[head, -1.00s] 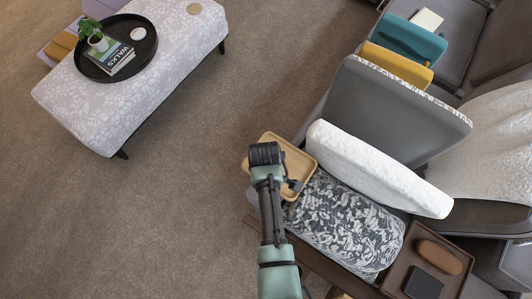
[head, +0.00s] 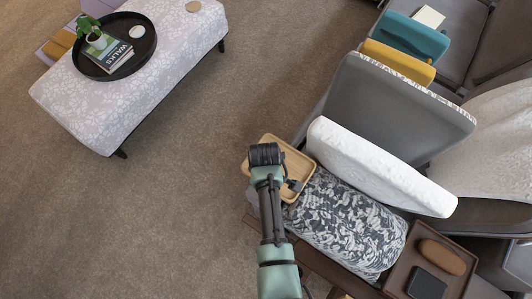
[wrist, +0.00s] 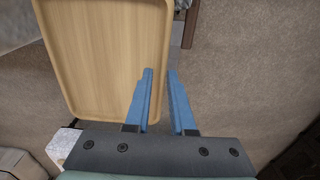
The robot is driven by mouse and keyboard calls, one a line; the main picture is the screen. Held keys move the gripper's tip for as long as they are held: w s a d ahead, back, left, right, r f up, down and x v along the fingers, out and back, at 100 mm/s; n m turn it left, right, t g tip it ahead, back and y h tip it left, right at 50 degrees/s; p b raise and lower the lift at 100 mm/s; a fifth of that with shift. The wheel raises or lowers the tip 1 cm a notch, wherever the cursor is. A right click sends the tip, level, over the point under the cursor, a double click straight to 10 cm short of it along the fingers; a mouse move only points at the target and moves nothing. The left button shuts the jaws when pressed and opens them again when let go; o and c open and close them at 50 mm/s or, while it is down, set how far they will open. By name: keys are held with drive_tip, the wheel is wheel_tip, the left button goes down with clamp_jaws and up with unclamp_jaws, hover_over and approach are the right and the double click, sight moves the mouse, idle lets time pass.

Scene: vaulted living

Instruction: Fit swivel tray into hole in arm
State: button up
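The swivel tray (head: 298,161) is a shallow pale-wood tray with a raised rim and rounded corners. In the head view it lies beneath the end of my arm, by the sofa's near end. It also fills the left of the wrist view (wrist: 100,60). My gripper (wrist: 160,72) has two blue fingers set close together on either side of the tray's right rim, and appears shut on it.
A white cushion (head: 375,168) and a grey seat back (head: 400,110) stand right of the tray. A brown tray (head: 398,278) with a dark box and brown case is at lower right. A patterned ottoman (head: 75,100) stands upper left. Carpet between is clear.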

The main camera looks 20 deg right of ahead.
drive_tip(key=shift+o, duration=1.4)
drive_tip(key=shift+s, duration=0.1)
wheel_tip(320, 180, up, 13)
drive_tip(key=p, duration=0.1)
drive_tip(key=shift+a, duration=0.1)
